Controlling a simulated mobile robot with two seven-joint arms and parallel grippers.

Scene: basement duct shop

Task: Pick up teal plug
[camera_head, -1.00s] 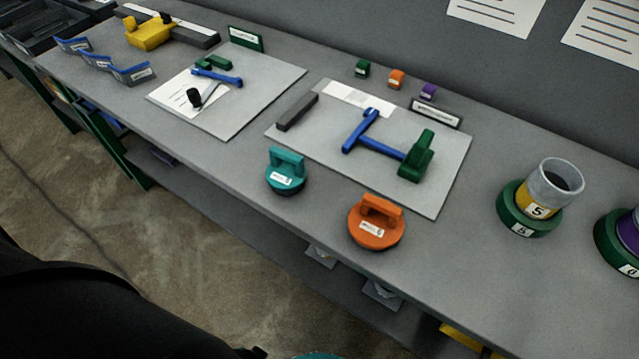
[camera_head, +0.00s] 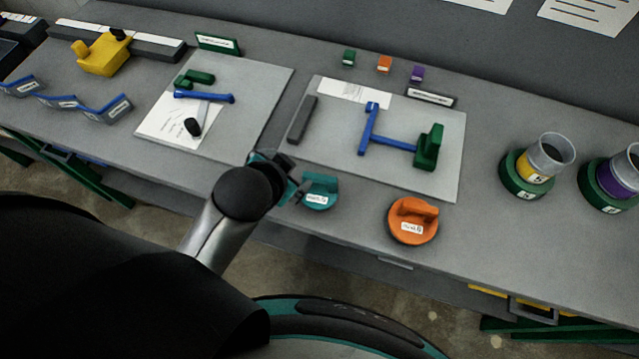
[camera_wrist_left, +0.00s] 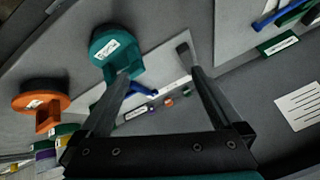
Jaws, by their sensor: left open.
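The teal plug (camera_head: 319,192) is a round disc with a block handle and a white label. It sits near the front edge of the workbench, left of the orange plug (camera_head: 413,222). My left gripper (camera_head: 290,182) is just left of the teal plug and hides part of its left side. In the left wrist view the teal plug (camera_wrist_left: 113,48) is upper left of centre, its handle reaching toward the left finger. The open fingers (camera_wrist_left: 158,72) have nothing gripped between them. My right gripper is not in view.
The grey workbench (camera_head: 330,235) holds two light boards with blue and green parts. Green ring stacks with cups (camera_head: 522,178) stand at the right. A yellow part (camera_head: 103,55) and blue holders (camera_head: 65,103) are at the left. Bench around the orange plug is clear.

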